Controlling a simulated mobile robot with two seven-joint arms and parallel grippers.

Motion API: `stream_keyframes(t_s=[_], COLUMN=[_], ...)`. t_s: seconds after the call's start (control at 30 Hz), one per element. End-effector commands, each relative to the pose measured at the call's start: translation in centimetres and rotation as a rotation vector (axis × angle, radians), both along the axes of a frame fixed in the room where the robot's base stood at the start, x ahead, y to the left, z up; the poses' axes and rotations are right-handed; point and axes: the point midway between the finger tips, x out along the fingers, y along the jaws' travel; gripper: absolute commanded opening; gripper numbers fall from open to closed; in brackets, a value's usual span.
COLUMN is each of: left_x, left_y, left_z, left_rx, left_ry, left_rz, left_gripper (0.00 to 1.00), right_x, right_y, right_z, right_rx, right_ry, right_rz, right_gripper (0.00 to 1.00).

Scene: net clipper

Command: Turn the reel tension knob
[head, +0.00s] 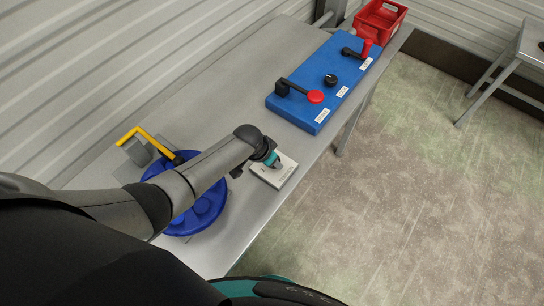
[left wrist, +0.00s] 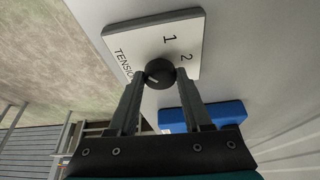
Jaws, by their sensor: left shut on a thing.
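The reel tension knob (left wrist: 160,71) is a small round black knob with a pale pointer mark. It sits on a white plate (left wrist: 168,31) printed "TENSION", "1" and "2". My left gripper (left wrist: 161,78) is shut on the knob, one finger on each side of it in the left wrist view. In the head view the white plate (head: 286,175) lies near the table's front edge, and my left gripper (head: 272,161) reaches down over it and hides the knob. My right gripper is in neither view.
A blue reel (head: 207,211) with a yellow crank (head: 139,132) lies partly under my left arm. Beyond the plate, a blue control box (head: 308,112) carries a red-knobbed lever (head: 315,96), a black knob (head: 330,80) and a red-handled lever (head: 366,47). A red crate (head: 381,20) stands at the far end.

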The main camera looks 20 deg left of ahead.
Motion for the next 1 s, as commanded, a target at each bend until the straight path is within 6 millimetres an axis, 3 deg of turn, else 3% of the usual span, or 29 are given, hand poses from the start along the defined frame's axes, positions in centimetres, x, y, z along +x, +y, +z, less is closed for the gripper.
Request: stream_keyframes(t_s=[0.4, 0.43, 0.7, 1.0], left_x=[0.06, 0.06, 0.05, -0.03], left_y=[-0.05, -0.05, -0.03, 0.03], left_z=[0.03, 0.03, 0.02, 0.17], left_rx=[-0.002, -0.002, -0.001, 0.000], left_ry=[-0.001, -0.001, -0.001, -0.001], left_rz=[0.008, 0.007, 0.006, 0.007], left_gripper=[0.00, 0.50, 0.79, 0.79], right_x=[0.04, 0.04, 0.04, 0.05], right_y=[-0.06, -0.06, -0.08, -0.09], right_z=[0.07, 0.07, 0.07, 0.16], right_rx=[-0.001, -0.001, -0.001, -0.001], right_ry=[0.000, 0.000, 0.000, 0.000], right_rz=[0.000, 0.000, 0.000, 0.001], right_gripper=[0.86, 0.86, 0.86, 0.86])
